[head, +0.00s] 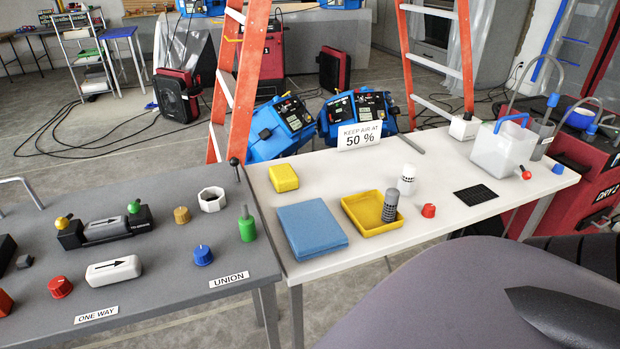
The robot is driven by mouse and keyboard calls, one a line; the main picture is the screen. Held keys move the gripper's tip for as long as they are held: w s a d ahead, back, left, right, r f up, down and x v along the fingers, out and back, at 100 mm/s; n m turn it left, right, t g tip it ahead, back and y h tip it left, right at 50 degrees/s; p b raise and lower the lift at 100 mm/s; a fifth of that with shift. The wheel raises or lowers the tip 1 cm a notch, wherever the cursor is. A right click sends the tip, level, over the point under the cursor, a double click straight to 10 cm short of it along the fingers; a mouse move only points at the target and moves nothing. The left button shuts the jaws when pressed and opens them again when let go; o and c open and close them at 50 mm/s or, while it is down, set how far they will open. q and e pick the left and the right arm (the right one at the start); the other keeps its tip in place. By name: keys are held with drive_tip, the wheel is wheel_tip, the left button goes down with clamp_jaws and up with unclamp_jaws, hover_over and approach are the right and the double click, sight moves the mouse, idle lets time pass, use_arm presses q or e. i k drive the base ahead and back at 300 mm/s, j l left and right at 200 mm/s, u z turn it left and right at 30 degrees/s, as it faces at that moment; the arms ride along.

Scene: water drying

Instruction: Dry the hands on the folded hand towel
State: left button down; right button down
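The folded hand towel (312,231) is a flat blue stack near the front left of the white table. Its top is bare and nothing touches it. Neither of my grippers can be made out in the head view. A large grey rounded shape with a dark pointed piece, which looks like part of my own body, fills the bottom right corner and hides the floor there.
A yellow tray (352,213) with a grey cylinder (390,206) sits right of the towel; a yellow block (284,178) lies behind it. A clear water container (500,150) stands at the right end. The grey table (160,290) at left holds several fittings.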

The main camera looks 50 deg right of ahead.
sight(311, 230)
drive_tip(key=k+l+u, duration=0.1)
drive_tip(key=k+l, duration=0.25)
drive_tip(key=l, duration=0.15)
drive_tip(key=k+l+u, duration=0.1)
drive_tip(key=k+l, duration=0.25)
drive_tip(key=l, duration=0.1)
